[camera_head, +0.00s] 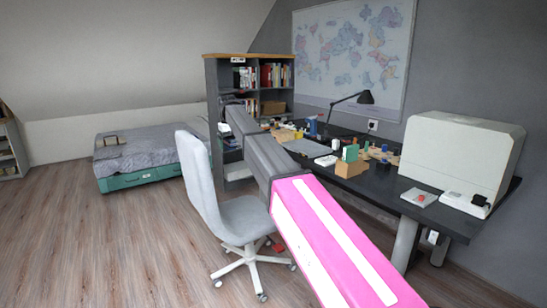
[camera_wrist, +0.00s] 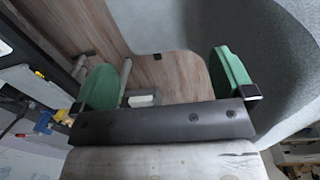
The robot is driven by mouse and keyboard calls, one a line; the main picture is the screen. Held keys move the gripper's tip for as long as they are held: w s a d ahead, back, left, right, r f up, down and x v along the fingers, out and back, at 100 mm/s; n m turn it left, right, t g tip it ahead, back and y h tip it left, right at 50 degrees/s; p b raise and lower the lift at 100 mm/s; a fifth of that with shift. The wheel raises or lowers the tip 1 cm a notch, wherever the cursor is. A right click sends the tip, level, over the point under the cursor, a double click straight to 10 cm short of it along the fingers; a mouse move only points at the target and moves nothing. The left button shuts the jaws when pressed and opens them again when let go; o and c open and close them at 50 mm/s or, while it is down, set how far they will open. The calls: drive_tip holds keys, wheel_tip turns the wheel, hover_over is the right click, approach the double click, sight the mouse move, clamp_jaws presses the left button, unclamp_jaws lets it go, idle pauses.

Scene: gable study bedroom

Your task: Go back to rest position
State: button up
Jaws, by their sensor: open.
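My gripper (camera_wrist: 166,80) shows in the wrist view with its two green fingers wide apart. Nothing is held between them; wooden floor and part of a light grey surface show beyond. In the head view my pink and grey arm reaches from the lower right towards the bookcase, passing between the chair and the desk. My gripper cannot be made out clearly at its far end there.
A grey office chair (camera_head: 243,219) stands close left of my arm. The black desk (camera_head: 396,187), right of my arm, bears a lamp (camera_head: 365,97), a big white box-like machine (camera_head: 462,152) and several small items. A bookcase (camera_head: 246,72) stands behind. Floor (camera_head: 110,235) at left is clear before the bed (camera_head: 145,152).

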drive_tip(key=s+d+f+m, duration=0.1)
drive_tip(key=s+d+f, duration=0.6)
drive_tip(key=d+f, duration=0.45)
drive_tip(key=s+d+f+m, duration=0.2)
drive_tip(key=s+d+f, duration=0.4)
drive_tip(key=d+f, duration=0.6)
drive_tip(key=s+d+f+m, duration=0.1)
drive_tip(key=s+d+f, duration=0.6)
drive_tip(key=s, duration=0.4)
drive_tip(key=s+d+f+m, duration=0.2)
drive_tip(key=s+d+f, duration=0.5)
drive_tip(key=s, duration=0.4)
drive_tip(key=shift+f+y, duration=0.3)
drive_tip(key=shift+f, duration=0.3)
drive_tip(key=shift+s, duration=0.1)
drive_tip(key=shift+c, duration=0.3)
